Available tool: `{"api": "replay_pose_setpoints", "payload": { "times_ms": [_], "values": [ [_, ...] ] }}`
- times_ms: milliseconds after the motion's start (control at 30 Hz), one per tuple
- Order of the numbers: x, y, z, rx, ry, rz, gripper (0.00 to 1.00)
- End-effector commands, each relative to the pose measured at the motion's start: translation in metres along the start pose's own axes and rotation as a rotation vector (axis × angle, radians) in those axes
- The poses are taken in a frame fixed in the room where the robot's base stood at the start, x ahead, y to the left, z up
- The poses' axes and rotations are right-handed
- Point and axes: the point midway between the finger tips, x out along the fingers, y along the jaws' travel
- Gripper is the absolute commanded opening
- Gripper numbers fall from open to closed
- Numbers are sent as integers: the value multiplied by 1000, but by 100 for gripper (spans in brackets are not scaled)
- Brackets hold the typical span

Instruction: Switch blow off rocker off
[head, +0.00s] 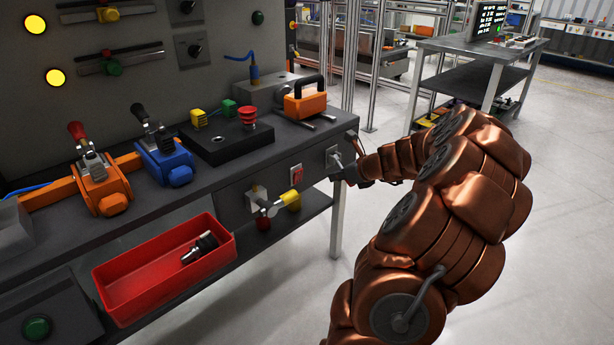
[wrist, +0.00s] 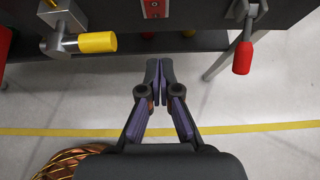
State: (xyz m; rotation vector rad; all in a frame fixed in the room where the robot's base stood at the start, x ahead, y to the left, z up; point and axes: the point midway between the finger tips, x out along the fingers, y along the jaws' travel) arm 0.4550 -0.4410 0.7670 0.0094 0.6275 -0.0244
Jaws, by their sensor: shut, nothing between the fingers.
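A small red rocker switch (head: 297,174) sits on the front face of the bench, below the top edge. It also shows at the top of the wrist view (wrist: 155,8), cut off by the frame edge. Which way it is tipped is too small to tell. My gripper (wrist: 159,70) is shut and empty, its fingertips together. It points towards the bench front from below the rocker in the wrist view, apart from it. In the head view my gripper (head: 345,172) is right of the rocker, partly hidden by my arm.
A valve with a yellow handle (wrist: 97,42) is left of the rocker, and a red-handled lever (wrist: 243,57) is right. A red bin (head: 165,270) holds a dark metal part. Toggle clamps (head: 165,160) stand on the bench. Open floor (head: 270,285) lies in front.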

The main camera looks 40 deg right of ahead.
Motion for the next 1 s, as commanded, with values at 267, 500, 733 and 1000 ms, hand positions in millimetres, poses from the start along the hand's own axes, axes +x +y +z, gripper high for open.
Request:
{"api": "replay_pose_setpoints", "payload": {
  "times_ms": [267, 500, 733, 1000],
  "values": [
    [17, 2, -1, -2, 1, 4, 0],
    [58, 3, -2, -4, 1, 7, 0],
    [98, 2, -2, -4, 3, 4, 0],
    [123, 2, 20, -5, 2, 3, 0]
  ]
}}
